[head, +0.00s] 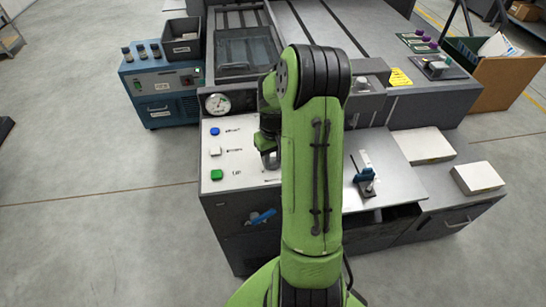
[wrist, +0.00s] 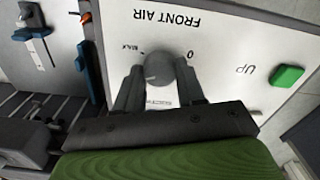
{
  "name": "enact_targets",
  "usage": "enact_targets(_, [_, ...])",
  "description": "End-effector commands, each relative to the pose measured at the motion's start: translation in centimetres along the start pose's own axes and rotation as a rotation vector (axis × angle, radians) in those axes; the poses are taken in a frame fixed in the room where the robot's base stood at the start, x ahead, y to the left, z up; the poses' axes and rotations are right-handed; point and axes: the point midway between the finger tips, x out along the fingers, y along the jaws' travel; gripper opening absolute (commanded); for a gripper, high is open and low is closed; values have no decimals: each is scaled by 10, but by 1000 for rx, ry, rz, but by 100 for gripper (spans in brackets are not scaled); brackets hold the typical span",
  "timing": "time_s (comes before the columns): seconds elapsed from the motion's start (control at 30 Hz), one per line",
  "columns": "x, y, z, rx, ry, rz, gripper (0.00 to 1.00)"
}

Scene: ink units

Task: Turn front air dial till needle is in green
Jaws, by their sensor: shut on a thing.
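The front air dial (wrist: 160,68) is a dark grey round knob on a white panel marked "FRONT AIR", seen in the wrist view. My gripper (wrist: 160,88) is shut on the dial, one finger on each side of it. In the head view my gripper (head: 268,158) is over the right part of the white panel, and my arm hides the dial there. The round gauge (head: 217,103) stands at the panel's back left in the head view. Its face is pale with some green, but it is too small to read the needle's place surely.
Blue (head: 215,131), white (head: 215,151) and green (head: 216,175) buttons line the panel's left side. The green button also shows in the wrist view (wrist: 287,76). A blue-handled fixture (head: 365,175) stands right of my arm. Paper stacks (head: 424,146) lie further right.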

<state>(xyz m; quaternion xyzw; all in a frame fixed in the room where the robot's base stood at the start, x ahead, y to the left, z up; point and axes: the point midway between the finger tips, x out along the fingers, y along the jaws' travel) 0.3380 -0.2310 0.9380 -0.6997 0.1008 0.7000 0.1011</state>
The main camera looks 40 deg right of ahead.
Motion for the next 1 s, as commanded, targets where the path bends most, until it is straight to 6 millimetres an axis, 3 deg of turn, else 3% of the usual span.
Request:
enact_targets(0.3, [0, 0, 0, 357, 2, 1, 8])
enact_targets(0.67, [-1, 0, -1, 399, 2, 0, 8])
enact_targets(0.7, [-1, 0, -1, 399, 2, 0, 45])
enact_targets(0.83, [-1, 0, 0, 399, 2, 0, 64])
enact_targets(1.0, [0, 0, 0, 398, 1, 0, 64])
